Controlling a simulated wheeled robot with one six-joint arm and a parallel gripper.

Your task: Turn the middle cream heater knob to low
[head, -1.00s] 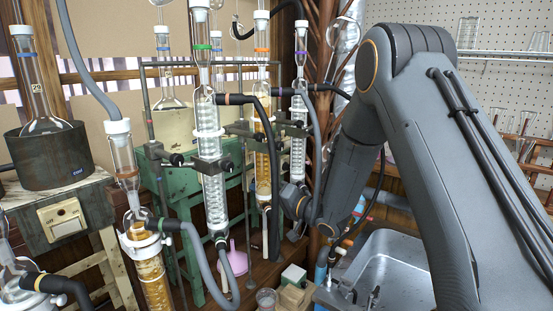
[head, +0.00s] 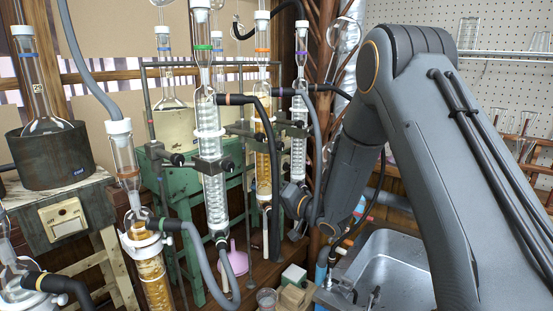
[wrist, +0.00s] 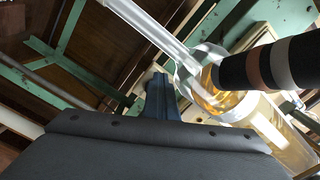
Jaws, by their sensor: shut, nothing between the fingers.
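A cream heater pot (head: 176,128) stands on a green stand behind the glassware in the head view, with a blue-ringed flask in it. Its knob is not clearly visible, being hidden or too small to make out. My gripper is not clear in the head view, where my wrist sits low behind the condensers and hoses. In the wrist view my gripper (wrist: 160,90) is shut and empty, its bluish fingers pointing toward green frame bars. Amber-filled glassware (wrist: 215,85) is close on the right of the fingers. No knob can be told there.
Glass condensers (head: 213,160) and an amber column (head: 263,165) stand close to my wrist, with hoses looping around them. A banded black hose (wrist: 270,65) crosses the right of the wrist view. A heater box switch (head: 63,219) is at left, a metal sink (head: 392,255) at right.

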